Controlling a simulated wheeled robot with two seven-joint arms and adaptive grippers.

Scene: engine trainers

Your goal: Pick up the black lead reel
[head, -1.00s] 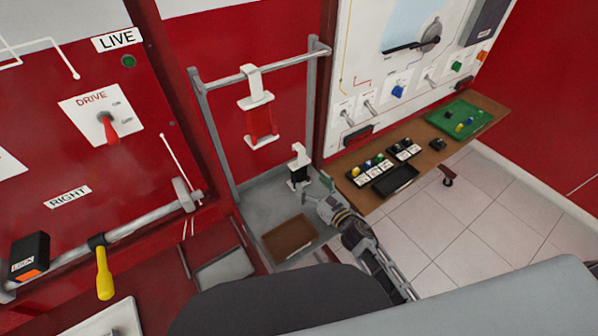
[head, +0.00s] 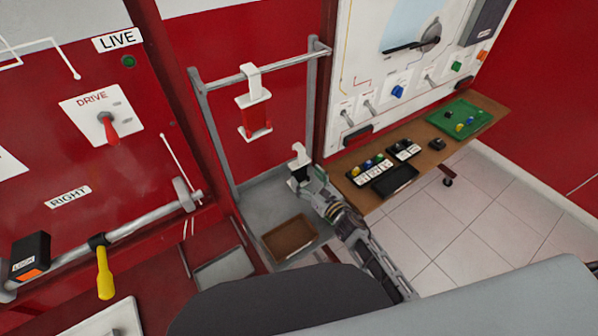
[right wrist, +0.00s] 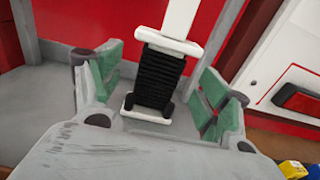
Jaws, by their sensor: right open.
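The black lead reel (head: 299,174) has a black wound middle between white end plates and a white hook on top. It stands upright low at the right side of the grey frame. In the right wrist view the reel (right wrist: 160,78) is in the middle, between the green finger pads. My right gripper (head: 311,180) is open beside the reel in the head view and hides part of it. In the right wrist view its fingers (right wrist: 158,88) are spread to either side, with visible gaps to the reel. My left gripper is not in view.
A red reel (head: 255,118) hangs from the rail (head: 282,64) above. A brown tray (head: 290,238) lies in the grey base. A wooden shelf (head: 422,165) with blocks and a black tray (head: 395,181) is close on the right. A red-framed panel stands left.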

